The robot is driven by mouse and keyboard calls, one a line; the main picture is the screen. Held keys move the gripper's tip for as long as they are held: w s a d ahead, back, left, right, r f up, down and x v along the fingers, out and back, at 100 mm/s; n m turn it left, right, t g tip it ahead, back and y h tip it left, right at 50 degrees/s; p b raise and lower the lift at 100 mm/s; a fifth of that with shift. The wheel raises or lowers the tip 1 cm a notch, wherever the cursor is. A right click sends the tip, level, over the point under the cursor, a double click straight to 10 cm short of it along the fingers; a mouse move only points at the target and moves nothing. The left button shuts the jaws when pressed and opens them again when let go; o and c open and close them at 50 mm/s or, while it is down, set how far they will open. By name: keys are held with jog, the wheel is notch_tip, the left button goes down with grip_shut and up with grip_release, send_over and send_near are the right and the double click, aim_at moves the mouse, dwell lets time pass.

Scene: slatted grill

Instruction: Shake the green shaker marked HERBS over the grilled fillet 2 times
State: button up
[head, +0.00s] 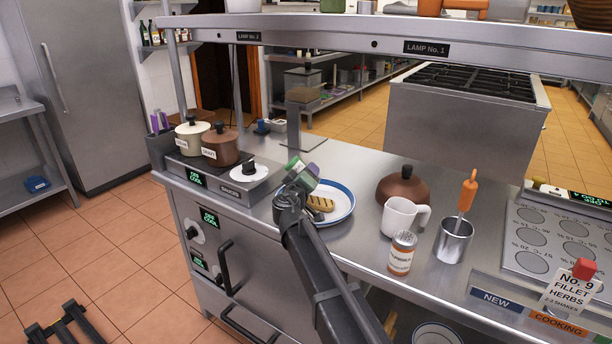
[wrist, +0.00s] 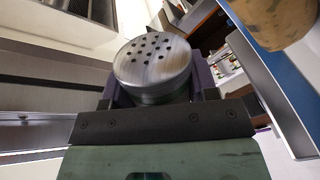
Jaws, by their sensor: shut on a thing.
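The green shaker (head: 311,173) is held tilted above the near-left part of a white plate with a blue rim (head: 347,211). Its HERBS label cannot be read. My gripper (head: 295,182) is shut on it. In the wrist view, the shaker's round metal cap (wrist: 153,67) with several dark holes sticks out past the jaws. The grilled fillet (head: 320,203), golden with dark grill marks, lies on the plate beneath and beside the shaker. Part of what looks like the fillet (wrist: 275,18) shows at the wrist view's top right.
Pots (head: 220,146) stand left. A lamp shelf (head: 350,30) spans above. An order ticket (head: 572,292) reads fillet, herbs.

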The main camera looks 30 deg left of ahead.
notch_tip(320, 180, up, 7)
jog(key=p, duration=0.7)
jog(key=shift+w+a+f, duration=0.1)
jog(key=shift+w, duration=0.05)
jog(key=shift+f, duration=0.2)
notch_tip(320, 180, down, 8)
jog(key=b, duration=0.8)
jog(key=shift+s+r, duration=0.3)
jog(key=shift+r, duration=0.3)
jog(key=shift+w+p, duration=0.1)
jog(key=shift+p, duration=0.25)
jog(key=r+p, duration=0.7)
jog(key=shift+w+r, duration=0.1)
jog(key=shift+w, duration=0.1)
jog(key=shift+f, duration=0.2)
